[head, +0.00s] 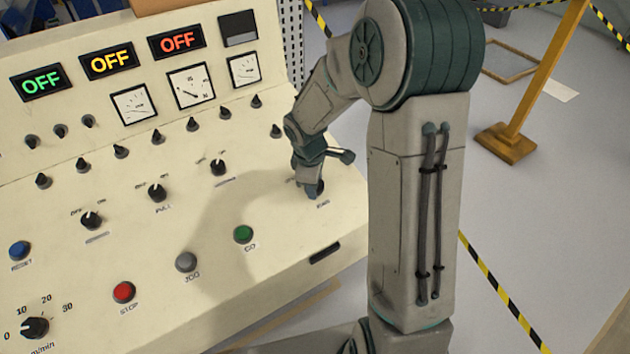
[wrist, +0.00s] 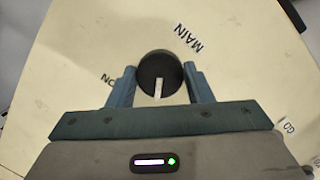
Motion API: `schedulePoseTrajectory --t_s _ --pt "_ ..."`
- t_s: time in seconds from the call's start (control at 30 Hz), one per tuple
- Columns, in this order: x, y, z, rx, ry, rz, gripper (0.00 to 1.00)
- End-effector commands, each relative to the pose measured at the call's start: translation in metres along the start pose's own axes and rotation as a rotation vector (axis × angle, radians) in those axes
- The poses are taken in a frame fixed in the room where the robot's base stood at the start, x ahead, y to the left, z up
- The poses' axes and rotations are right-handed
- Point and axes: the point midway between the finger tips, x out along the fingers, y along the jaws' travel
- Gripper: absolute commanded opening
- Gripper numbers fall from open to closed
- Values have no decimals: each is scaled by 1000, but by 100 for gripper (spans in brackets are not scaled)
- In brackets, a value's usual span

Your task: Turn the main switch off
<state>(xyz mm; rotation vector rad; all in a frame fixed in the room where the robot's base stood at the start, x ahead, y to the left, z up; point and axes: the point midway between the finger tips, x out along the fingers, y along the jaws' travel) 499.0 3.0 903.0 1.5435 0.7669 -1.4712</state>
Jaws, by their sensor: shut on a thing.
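The main switch is a round black knob (wrist: 161,67) with a white pointer mark, on the cream panel beside the printed word MAIN (wrist: 188,38). In the wrist view its white mark points down toward my gripper's body, and part of an ON label (wrist: 108,80) shows at the left. My gripper (wrist: 160,75) has one blue finger on each side of the knob and is shut on it. In the head view my gripper (head: 312,186) reaches down to the right end of the panel and hides most of the knob.
The cream console (head: 330,225) holds several other black knobs, a green GO button (head: 243,234), a grey JOG button (head: 186,262) and a red STOP button (head: 123,292). Three displays, green (head: 41,82), yellow (head: 109,62) and red (head: 177,41), read OFF. A yellow post (head: 545,80) stands at right.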

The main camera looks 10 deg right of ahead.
Motion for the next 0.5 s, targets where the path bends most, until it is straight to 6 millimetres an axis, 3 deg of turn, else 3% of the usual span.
schedulePoseTrajectory --t_s 0.5 --pt "-1 1 0 -58 1 15 23"
